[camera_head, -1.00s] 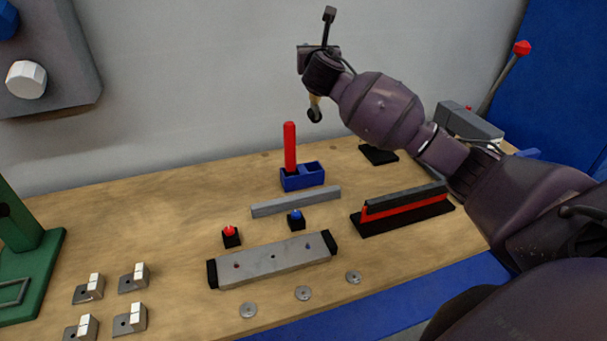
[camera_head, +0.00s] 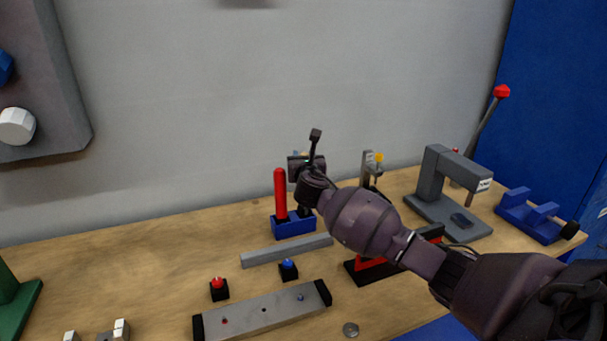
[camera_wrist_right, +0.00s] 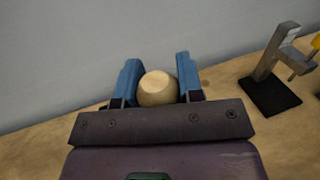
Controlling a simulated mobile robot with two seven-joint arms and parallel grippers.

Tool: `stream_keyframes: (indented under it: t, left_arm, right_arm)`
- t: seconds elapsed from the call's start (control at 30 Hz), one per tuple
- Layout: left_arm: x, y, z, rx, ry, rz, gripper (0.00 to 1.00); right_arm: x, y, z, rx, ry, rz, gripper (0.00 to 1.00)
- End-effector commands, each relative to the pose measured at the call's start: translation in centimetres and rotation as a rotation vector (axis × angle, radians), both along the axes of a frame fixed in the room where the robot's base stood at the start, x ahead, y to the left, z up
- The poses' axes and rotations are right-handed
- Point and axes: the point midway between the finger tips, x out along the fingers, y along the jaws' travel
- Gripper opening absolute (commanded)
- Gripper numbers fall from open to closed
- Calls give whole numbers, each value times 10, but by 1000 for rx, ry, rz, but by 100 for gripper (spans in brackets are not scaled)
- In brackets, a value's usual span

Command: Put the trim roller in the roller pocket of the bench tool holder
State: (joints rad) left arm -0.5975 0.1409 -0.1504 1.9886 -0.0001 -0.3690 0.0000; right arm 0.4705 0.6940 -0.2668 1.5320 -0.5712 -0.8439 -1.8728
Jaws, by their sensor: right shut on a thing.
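The blue bench tool holder (camera_head: 293,228) stands on the bench, with a red stick (camera_head: 281,195) upright in its left pocket. My right gripper (camera_head: 302,186) is just above the holder's right side. In the right wrist view, its two blue fingers (camera_wrist_right: 157,80) are shut on the trim roller, whose round wooden handle end (camera_wrist_right: 157,89) shows between them. In the head view, the roller's dark lower end (camera_head: 304,212) is at the right pocket; how deep it sits cannot be told. The gripper hides most of the roller. My left gripper is not in view.
A grey bar (camera_head: 287,250) lies in front of the holder. Red (camera_head: 218,289) and blue (camera_head: 288,268) buttons and a clamped grey plate (camera_head: 262,313) are nearer. A grey stand on a black base (camera_wrist_right: 270,95) is to the right. A grey press (camera_head: 437,180) stands farther right.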

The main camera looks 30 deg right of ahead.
Motion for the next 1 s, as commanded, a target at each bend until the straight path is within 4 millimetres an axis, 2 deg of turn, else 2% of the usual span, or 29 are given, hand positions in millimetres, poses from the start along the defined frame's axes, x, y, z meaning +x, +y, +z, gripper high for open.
stream_keyframes:
  t: [0.33,0.77,0.8,0.93,1.0]
  left_arm:
    - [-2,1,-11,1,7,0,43]
    - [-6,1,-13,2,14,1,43]
    - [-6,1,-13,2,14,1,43]
    - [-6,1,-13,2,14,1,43]
    - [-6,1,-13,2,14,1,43]
  right_arm:
    - [0,0,-40,1,3,0,0]
    - [0,0,-45,0,0,0,0]
    - [0,0,-46,0,1,0,37]
    - [0,0,-45,0,1,0,57]
    - [0,0,-45,0,1,0,60]
